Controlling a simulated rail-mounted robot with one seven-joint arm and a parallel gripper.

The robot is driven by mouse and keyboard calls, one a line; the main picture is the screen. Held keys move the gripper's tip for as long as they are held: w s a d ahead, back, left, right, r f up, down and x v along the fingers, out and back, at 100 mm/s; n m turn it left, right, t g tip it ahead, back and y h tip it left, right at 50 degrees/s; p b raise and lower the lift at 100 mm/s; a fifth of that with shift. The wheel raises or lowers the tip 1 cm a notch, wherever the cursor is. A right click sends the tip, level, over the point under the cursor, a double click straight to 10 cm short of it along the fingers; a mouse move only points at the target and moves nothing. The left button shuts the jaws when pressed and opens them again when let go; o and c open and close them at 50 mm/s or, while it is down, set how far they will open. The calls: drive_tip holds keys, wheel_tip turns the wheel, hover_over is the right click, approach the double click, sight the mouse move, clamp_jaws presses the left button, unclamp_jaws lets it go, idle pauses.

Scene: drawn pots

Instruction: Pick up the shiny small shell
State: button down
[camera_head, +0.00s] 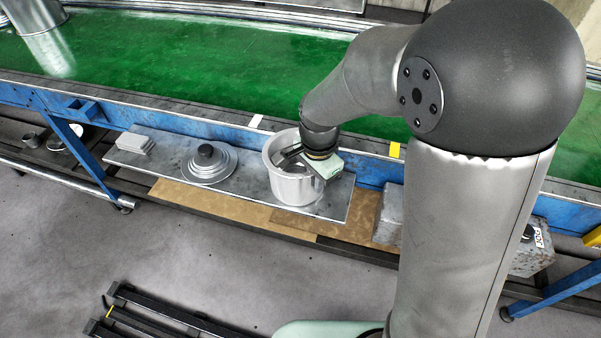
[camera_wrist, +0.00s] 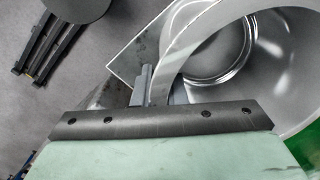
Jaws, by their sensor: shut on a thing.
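The shiny small shell (camera_head: 291,185) is an open silver metal pot, upright at the right part of a grey metal shelf plate (camera_head: 240,188). My gripper (camera_head: 292,153) is at its rim, shut on the wall. In the wrist view, the shell's curved rim and hollow inside (camera_wrist: 290,60) fill the right side. I cannot tell whether the shell's base still touches the plate.
A stepped round lid with a black knob (camera_head: 207,165) and a stack of grey plates (camera_head: 137,141) lie left on the shelf plate. A green conveyor (camera_head: 190,50) with a blue side rail runs behind, with a large shiny cylinder (camera_head: 38,18) on it. A grey box (camera_head: 390,215) stands to the right.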

drive_tip(key=shift+s, duration=0.15)
drive_tip(key=s+d+r+b, duration=0.2)
drive_tip(key=s+d+r, duration=0.5)
drive_tip(key=d+r, duration=0.4)
drive_tip(key=shift+s+d+r, duration=0.3)
drive_tip(key=shift+d+r, duration=0.05)
drive_tip(key=shift+r, duration=0.6)
